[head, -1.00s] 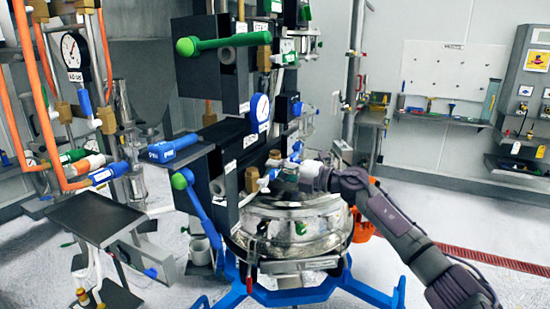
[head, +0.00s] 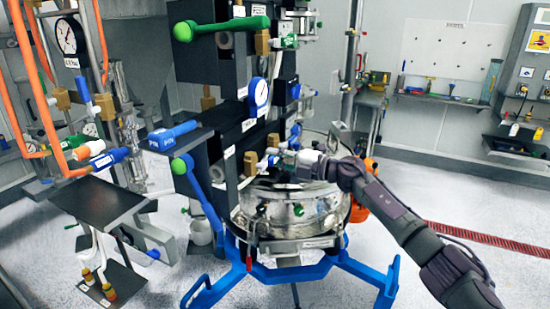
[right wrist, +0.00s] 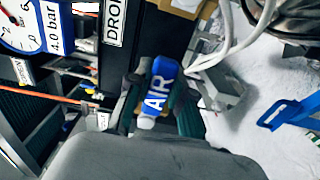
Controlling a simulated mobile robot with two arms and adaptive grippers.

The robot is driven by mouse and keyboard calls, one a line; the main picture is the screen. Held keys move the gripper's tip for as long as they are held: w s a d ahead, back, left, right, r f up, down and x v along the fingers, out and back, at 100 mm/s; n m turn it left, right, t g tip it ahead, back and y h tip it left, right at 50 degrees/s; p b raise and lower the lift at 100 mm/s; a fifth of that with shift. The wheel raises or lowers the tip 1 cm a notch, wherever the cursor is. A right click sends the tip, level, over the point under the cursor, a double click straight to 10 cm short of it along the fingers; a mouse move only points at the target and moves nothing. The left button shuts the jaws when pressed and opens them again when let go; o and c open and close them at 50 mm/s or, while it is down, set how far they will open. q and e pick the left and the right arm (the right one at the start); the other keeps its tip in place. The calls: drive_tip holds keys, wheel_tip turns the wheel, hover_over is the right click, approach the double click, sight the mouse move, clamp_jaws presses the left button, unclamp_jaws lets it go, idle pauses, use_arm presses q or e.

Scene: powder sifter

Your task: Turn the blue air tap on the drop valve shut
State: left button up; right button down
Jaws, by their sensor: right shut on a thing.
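The blue air tap (right wrist: 160,84) shows in the right wrist view with "AIR" in white letters on its handle. It sits between the two dark fingers of my right gripper (right wrist: 157,106), which is shut on it. A "DROP" label (right wrist: 115,22) is on the dark plate just above and left of the tap. In the head view my right gripper (head: 284,162) reaches in from the right to the valve column, above the round steel vessel (head: 293,207). The tap is too small and covered to make out there. My left gripper is not in view.
A pressure gauge (right wrist: 28,22) reading near a "4.0 bar" label is beside the tap. A blue frame (head: 290,271) stands below the vessel.

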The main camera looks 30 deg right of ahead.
drive_tip(key=c, duration=1)
unclamp_jaws()
drive_tip(key=shift+d, duration=0.1)
drive_tip(key=v, duration=1.1)
drive_tip(key=shift+s+d, duration=0.25)
drive_tip(key=shift+s, duration=0.1)
